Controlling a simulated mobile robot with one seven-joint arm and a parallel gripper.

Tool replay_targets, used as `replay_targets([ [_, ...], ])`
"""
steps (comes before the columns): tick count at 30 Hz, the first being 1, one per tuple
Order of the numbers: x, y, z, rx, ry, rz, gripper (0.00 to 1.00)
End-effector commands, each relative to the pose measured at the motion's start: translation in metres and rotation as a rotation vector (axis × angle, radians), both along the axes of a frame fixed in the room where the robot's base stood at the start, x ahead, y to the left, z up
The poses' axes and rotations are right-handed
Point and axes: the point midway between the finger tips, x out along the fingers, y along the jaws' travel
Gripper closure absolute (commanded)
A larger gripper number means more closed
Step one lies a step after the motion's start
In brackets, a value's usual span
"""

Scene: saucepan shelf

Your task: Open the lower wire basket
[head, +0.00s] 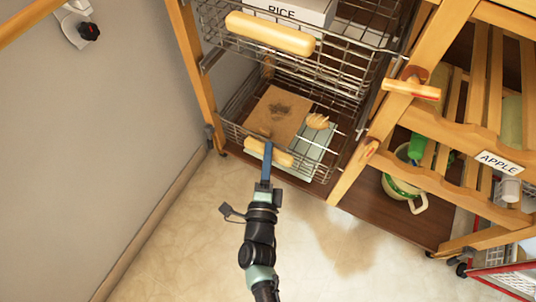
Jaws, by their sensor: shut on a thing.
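The lower wire basket (232,133) sits low in the wooden shelf frame, with a pale wooden handle (282,158) on its front. My gripper (267,147) reaches up from below in the head view. Its blue fingers are shut on the middle of this handle. The basket holds a brown board-like item (278,113) with a dark patch and a small tan item (318,121). The upper wire basket (345,55) hangs above it and hides part of its back. How far the lower basket stands out from the frame is hard to tell.
The upper basket has its own pale handle (270,33) and holds a white RICE box (290,10). A grey wall (110,150) stands at left. The floor (190,235) in front is clear.

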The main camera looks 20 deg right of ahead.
Motion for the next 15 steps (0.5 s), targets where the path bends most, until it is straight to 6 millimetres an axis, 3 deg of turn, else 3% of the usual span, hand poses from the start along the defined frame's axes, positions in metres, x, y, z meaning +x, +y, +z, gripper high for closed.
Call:
replay_targets([
  [9,-0.002,0.002,0.0,0.0,0.001,0.0,1.0],
  [15,-0.014,0.019,0.001,0.001,0.004,0.003,1.0],
])
